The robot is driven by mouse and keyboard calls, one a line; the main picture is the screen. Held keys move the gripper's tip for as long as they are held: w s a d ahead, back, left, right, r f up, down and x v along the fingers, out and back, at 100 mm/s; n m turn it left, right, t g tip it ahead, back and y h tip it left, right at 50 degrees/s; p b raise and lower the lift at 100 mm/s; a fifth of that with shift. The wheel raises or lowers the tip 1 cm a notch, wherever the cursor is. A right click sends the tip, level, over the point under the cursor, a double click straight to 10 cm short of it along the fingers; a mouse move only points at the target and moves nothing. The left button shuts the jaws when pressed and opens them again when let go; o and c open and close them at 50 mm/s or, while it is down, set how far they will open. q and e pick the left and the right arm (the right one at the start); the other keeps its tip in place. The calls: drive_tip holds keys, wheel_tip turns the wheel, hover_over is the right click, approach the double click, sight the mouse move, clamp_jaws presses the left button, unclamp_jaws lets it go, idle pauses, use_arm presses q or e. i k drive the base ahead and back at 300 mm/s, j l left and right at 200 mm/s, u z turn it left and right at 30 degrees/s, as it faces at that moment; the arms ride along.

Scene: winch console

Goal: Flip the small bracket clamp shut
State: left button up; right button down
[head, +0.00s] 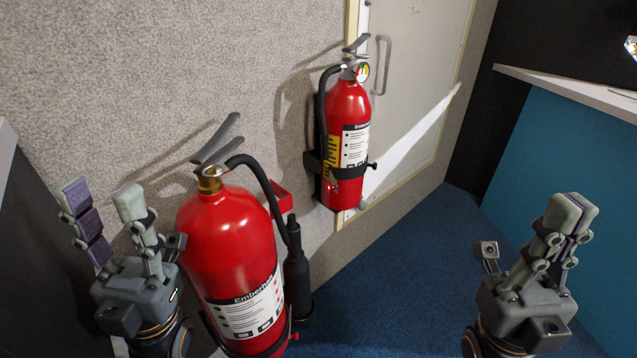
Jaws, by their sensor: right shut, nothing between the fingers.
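The small red fire extinguisher (345,110) hangs upright on the wall beside the door. A black bracket band (313,163) goes around its lower middle, with a small dark knob or latch end (372,166) sticking out at its right. Whether the clamp is open or closed is too small to tell. My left gripper (101,200) is open and empty at the lower left, left of the large extinguisher and well away from the bracket. My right gripper (571,212) is shut and empty at the lower right, apart from the bracket, over the blue floor side.
A large red extinguisher (228,235) with a black hose (265,185) stands in the foreground between my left gripper and the small one. A door (415,75) with a handle (383,65) is behind. A blue panel (565,150) stands at right. The blue carpet (410,265) is clear.

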sight(334, 186)
drive_tip(key=k+l+u, duration=0.2)
drive_tip(key=k+l, duration=0.4)
drive_tip(key=i+j+u, duration=0.1)
drive_tip(key=u, duration=0.2)
drive_tip(key=i+j+u, duration=0.1)
drive_tip(key=u, duration=0.25)
